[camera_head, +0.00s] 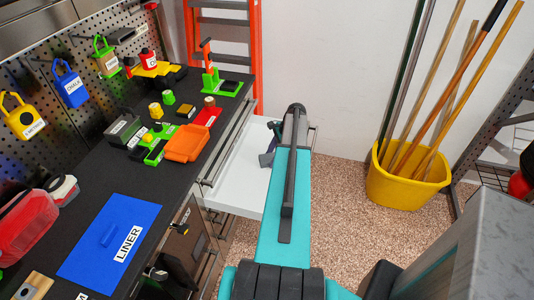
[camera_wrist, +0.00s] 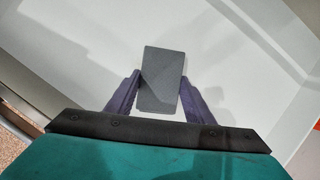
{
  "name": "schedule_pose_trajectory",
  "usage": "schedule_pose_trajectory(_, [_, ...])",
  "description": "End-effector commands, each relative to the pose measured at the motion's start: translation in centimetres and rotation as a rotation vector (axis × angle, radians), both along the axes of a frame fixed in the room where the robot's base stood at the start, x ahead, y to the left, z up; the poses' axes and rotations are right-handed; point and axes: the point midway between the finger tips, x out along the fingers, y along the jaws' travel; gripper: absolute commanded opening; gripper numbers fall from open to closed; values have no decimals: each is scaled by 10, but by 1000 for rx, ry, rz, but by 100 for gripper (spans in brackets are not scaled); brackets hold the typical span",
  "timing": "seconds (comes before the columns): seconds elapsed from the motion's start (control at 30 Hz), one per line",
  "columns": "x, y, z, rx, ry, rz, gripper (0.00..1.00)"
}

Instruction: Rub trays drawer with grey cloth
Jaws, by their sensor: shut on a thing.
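The open drawer (camera_head: 237,182) of the steel chest is pulled out below the worktop and shows a bare, white inside. Its pale floor also fills most of the wrist view (camera_wrist: 75,65). My gripper (camera_wrist: 160,90) is over the drawer, shut on a dark grey flat rectangular piece, the grey cloth (camera_wrist: 161,70), held between its two purple fingers. In the head view my gripper (camera_head: 267,157) shows only partly beside my arm, and the cloth cannot be clearly made out there. Whether the cloth touches the drawer floor I cannot tell.
The black worktop (camera_head: 90,170) holds a blue LINER board (camera_head: 105,240), an orange tray (camera_head: 187,143) and several small items. A pegboard stands behind. A yellow bucket (camera_head: 408,185) with several poles stands right, an orange ladder (camera_head: 255,45) at the back. Speckled floor between is clear.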

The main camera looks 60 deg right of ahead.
Motion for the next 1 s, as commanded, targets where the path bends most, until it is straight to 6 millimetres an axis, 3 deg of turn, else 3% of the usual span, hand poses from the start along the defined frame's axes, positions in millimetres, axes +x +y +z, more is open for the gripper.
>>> schedule_pose_trajectory(0.43, [-7, -25, -2, -1, 0, -14, 30])
schedule_pose_trajectory(1.0, [-7, 13, 1, 1, 1, -9, 30])
